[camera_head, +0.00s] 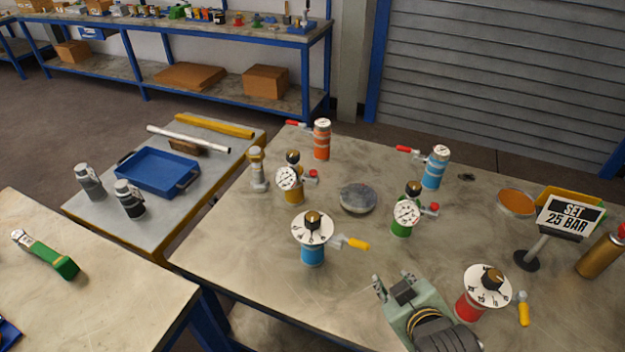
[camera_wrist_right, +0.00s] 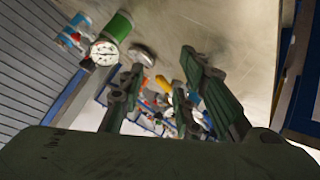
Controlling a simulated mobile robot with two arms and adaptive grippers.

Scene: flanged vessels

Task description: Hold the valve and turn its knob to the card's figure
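The card (camera_head: 570,216) reads "SET 25 BAR" and stands on a black-based post at the right. Two valves have white dial plates and dark-topped knobs: a blue one (camera_head: 312,254) at the table's middle and a red one (camera_head: 468,306) at the front right. Each has a yellow lever at its side. The dial figures are too small to read surely. My right gripper (camera_head: 392,287) is between these two valves, apart from both. In the right wrist view its fingers (camera_wrist_right: 165,88) are spread with nothing between them. My left gripper is not in view.
Gauge-topped yellow (camera_head: 293,196) and green (camera_head: 401,229) vessels stand behind, with orange (camera_head: 321,148) and light-blue (camera_head: 434,175) ones farther back. A round metal disc (camera_head: 358,198) lies between them. A brass cylinder (camera_head: 600,256) is at the right.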

